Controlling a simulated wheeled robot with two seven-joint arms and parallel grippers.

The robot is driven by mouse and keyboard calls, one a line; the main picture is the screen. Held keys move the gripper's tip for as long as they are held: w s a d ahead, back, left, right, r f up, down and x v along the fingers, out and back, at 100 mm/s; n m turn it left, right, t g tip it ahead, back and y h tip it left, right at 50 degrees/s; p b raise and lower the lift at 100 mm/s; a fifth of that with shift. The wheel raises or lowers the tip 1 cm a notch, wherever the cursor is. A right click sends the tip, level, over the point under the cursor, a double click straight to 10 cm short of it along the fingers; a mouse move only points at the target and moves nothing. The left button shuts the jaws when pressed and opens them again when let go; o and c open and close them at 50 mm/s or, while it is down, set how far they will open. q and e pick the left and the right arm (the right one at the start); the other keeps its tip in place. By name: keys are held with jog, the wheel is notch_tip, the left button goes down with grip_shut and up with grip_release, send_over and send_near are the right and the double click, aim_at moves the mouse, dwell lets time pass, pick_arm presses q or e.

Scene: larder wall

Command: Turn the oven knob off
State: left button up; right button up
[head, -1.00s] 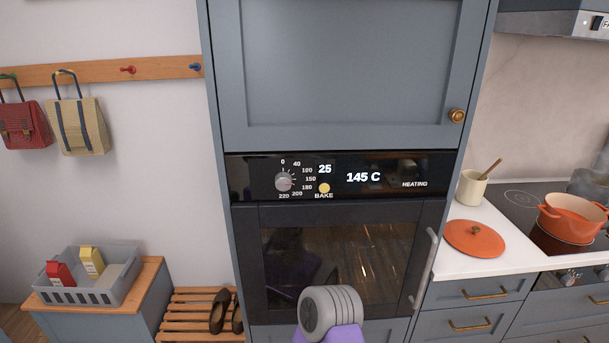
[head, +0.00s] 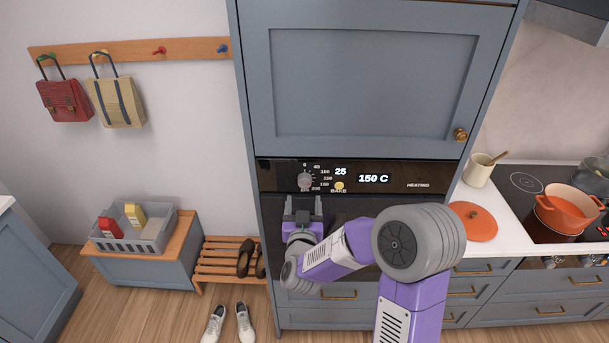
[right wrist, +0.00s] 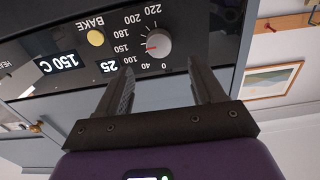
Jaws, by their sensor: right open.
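The oven knob (head: 305,181) is a round grey dial on the black control panel (head: 385,176). It also shows in the right wrist view (right wrist: 158,45), upside down, with its red mark pointing toward 150. The display reads 25 and 150 C, with HEATING at its right. My right gripper (head: 303,203) is open just below the knob in the head view. In the right wrist view its two fingers (right wrist: 161,75) stand apart, one to each side of the knob's line, with nothing between them. I cannot tell whether they touch the panel. My left gripper is out of view.
A yellow BAKE button (head: 339,185) sits right of the knob. My right arm covers much of the oven door below. A counter with an orange pot (head: 568,210) is at the right. A crate (head: 150,240) on a bench and shoes are at the left.

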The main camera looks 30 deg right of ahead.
aim_at(304, 183)
jog(key=p+x, duration=0.1)
jog(key=x, duration=0.6)
jog(key=shift+w+d+p, duration=0.15)
jog(key=shift+d+p, duration=0.05)
jog(key=shift+p, duration=0.1)
jog(key=shift+c, duration=0.3)
jog(key=c, duration=1)
